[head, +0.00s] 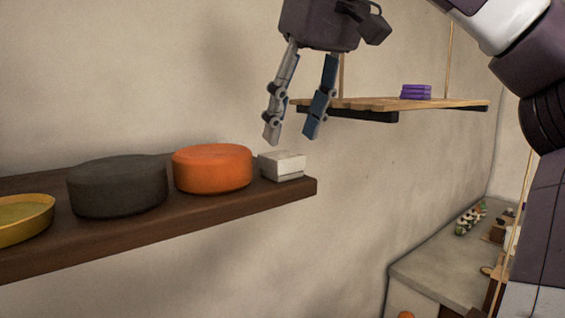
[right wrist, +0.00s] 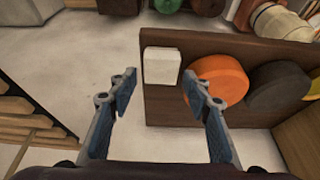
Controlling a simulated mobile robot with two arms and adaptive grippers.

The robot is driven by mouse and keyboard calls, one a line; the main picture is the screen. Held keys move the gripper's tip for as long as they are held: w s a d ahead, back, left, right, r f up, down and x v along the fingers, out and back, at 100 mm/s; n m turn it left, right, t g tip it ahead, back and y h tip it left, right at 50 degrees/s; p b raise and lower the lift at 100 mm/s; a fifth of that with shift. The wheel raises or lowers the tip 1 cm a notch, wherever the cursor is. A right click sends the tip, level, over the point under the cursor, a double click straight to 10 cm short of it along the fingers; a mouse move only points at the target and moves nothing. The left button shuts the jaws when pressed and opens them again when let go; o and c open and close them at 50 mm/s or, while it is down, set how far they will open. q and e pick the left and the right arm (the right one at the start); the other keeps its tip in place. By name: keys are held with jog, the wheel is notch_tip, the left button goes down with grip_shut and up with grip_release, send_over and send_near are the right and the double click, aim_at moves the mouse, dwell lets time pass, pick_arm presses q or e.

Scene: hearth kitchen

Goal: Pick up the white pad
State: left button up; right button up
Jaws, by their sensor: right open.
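The white pad (head: 282,166) is a small white block near the right end of the dark wooden shelf (head: 150,228). It also shows in the right wrist view (right wrist: 161,66), near the shelf's end and ahead of the fingertips. My right gripper (head: 292,138) points down above the pad, open and empty, with a gap between its fingertips and the pad. In the right wrist view its two fingers (right wrist: 158,84) are spread wider than the pad. My left gripper is in neither view.
An orange round container (head: 212,168) stands just left of the pad. Beyond it are a dark grey round container (head: 118,187) and a yellow dish (head: 22,219). A hanging wooden shelf (head: 385,104) holds purple items (head: 416,92). A counter (head: 440,270) is lower right.

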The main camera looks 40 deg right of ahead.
aim_at(282, 154)
jog(key=x, duration=0.4)
jog(key=shift+w+r+p, duration=0.15)
jog(key=shift+w+p, duration=0.05)
jog(key=shift+p, duration=0.2)
jog(key=shift+w+f, duration=0.35)
jog(key=shift+f, duration=0.15)
jog(key=shift+s, duration=0.2)
jog(key=shift+c, duration=1)
jog(key=shift+r, duration=0.1)
jog(key=c, duration=0.7)
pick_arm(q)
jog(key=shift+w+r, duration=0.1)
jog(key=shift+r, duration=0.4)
pick_arm(e)
jog(key=shift+o, duration=0.2)
